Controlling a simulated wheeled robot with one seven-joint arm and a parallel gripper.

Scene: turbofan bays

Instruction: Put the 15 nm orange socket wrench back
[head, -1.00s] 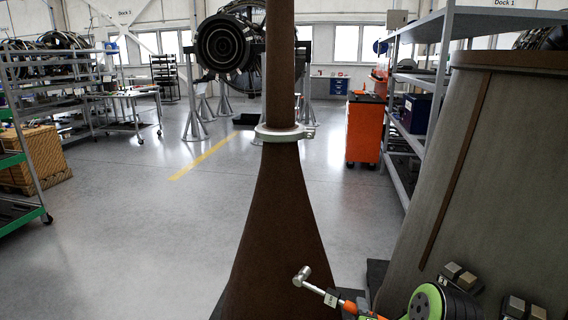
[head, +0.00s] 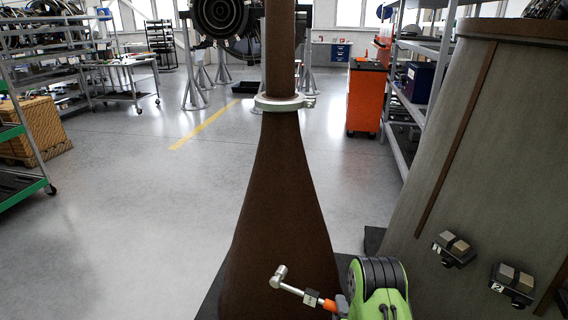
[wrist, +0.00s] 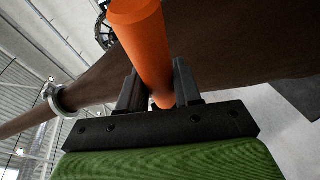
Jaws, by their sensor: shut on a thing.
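The orange socket wrench (head: 328,304) has a silver head (head: 279,276) and shaft, a small dark tag on the shaft and an orange handle. It is near the bottom centre of the head view, its head pointing left, in front of the brown cone. In the wrist view its orange handle (wrist: 145,40) stands between the dark jaws of my gripper (wrist: 158,92), which is shut on it. In the head view, my green and black arm hides the handle's far end.
A tall brown cone (head: 275,200) with a pale ring (head: 280,103) stands close ahead. A grey curved casing (head: 480,130) with small numbered blocks (head: 454,249) is on the right. An orange cabinet (head: 366,98) and shelves (head: 400,150) stand behind. The floor at left is open.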

